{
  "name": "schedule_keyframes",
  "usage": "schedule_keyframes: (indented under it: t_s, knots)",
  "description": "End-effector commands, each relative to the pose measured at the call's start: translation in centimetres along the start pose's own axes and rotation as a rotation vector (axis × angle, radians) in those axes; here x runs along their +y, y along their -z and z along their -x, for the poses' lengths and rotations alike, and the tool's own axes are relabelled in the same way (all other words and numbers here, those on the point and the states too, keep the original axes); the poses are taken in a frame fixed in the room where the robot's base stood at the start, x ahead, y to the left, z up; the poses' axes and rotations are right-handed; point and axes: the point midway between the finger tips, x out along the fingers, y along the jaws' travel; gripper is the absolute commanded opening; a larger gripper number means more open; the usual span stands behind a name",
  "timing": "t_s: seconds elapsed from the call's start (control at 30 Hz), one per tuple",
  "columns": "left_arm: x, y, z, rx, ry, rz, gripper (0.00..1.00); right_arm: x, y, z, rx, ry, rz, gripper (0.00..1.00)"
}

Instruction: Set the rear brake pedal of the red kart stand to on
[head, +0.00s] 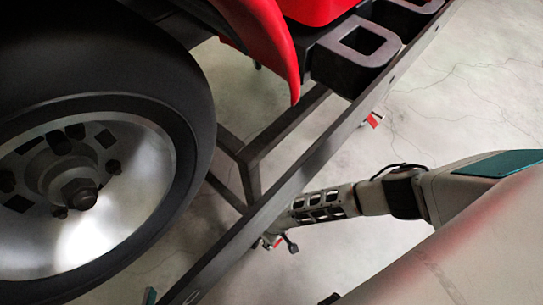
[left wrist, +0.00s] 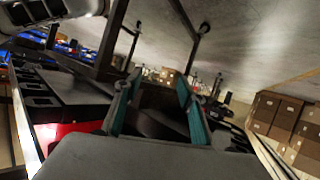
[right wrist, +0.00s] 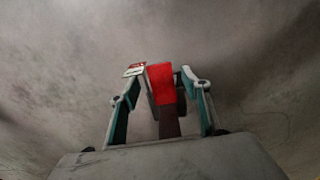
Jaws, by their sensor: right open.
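The red pedal (right wrist: 161,82) is in the right wrist view, on a dark stem, between the spread fingers of my right gripper (right wrist: 160,78). A gap shows at each side of it; I cannot tell whether it touches. In the head view a red pedal (head: 277,241) shows beside the lower rail, where my right arm reaches in; that gripper is mostly hidden. Another red pedal (head: 374,119) is farther up the rail. I cannot tell if either is on or off. My left gripper (left wrist: 159,77) is open, with nothing clearly held between its fingers.
The dark stand rail (head: 300,178) runs diagonally across the head view. A large tyre (head: 190,95) fills the left, and red bodywork (head: 265,28) hangs above. Stacked cardboard boxes (left wrist: 285,120) are at the right of the left wrist view.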

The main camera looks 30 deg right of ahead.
Motion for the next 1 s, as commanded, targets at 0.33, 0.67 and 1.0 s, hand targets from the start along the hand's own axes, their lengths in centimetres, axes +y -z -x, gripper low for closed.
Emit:
schedule_keyframes:
  t_s: [0.33, 0.67, 1.0]
  knots:
    - [2.0, -1.0, -0.2, 0.007, -0.029, 0.137, 0.4, 0.0, 0.1, -1.9, 0.003, 0.0, 0.0, 0.47]
    - [2.0, -0.9, -0.2, 0.009, -0.029, 0.136, 0.4, 0.0, 0.2, -1.8, 0.004, 0.0, 0.0, 0.06]
    - [1.8, -0.3, -0.2, 0.016, -0.026, 0.114, 0.4, 0.4, 0.1, -1.8, 0.016, 0.001, -0.001, 0.0]
